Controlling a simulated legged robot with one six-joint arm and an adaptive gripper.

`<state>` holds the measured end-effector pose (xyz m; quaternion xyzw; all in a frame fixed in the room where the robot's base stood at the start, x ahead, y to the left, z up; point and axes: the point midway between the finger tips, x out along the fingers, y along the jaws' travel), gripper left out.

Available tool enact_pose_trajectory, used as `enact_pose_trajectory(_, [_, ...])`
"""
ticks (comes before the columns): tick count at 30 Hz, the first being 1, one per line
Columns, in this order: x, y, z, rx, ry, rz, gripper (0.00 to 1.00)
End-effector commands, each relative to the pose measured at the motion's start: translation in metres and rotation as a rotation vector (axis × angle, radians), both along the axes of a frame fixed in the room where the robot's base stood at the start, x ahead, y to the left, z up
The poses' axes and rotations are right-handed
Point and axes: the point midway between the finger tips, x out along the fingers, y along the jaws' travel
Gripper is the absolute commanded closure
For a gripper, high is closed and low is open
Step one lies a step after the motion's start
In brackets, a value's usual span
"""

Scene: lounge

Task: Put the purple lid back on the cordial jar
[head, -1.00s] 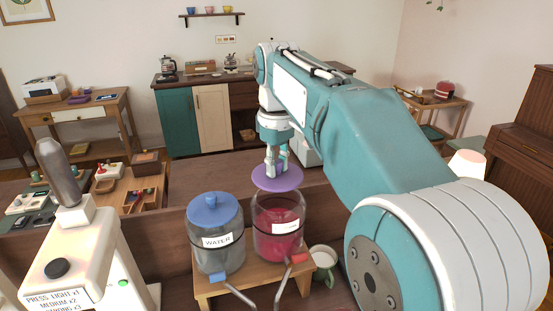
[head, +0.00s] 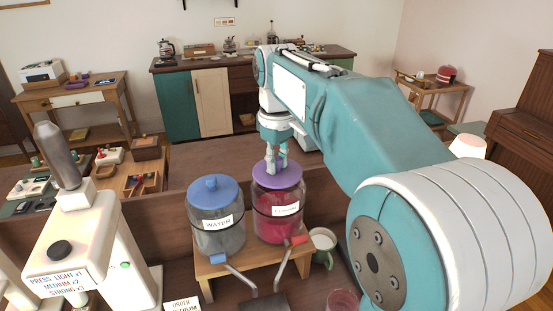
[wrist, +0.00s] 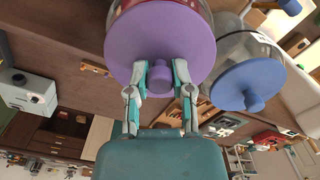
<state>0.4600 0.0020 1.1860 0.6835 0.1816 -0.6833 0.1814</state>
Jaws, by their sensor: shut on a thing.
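The purple lid (head: 291,177) lies level over the mouth of the cordial jar (head: 276,222), a glass jar with red liquid and a white label. The lid appears to rest on the jar's rim; I cannot tell whether it is fully seated. My gripper (head: 276,170) is above the lid, shut on its knob. In the wrist view the two fingers of my gripper (wrist: 160,82) close around the knob of the purple lid (wrist: 160,35).
The water jar (head: 218,235) with a blue lid (head: 214,190) stands just left on the same wooden stand (head: 215,267). A green-white mug (head: 323,243) stands close on the right. A white press machine (head: 75,240) stands at the left.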

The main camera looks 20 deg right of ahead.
Motion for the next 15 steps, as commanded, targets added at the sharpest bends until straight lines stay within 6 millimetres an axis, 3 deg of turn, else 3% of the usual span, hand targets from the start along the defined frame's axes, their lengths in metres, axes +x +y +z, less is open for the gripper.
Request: enact_pose_trajectory(15, [-0.0022, -0.0014, -0.0043, 0.0, 0.0, 0.0, 1.0])
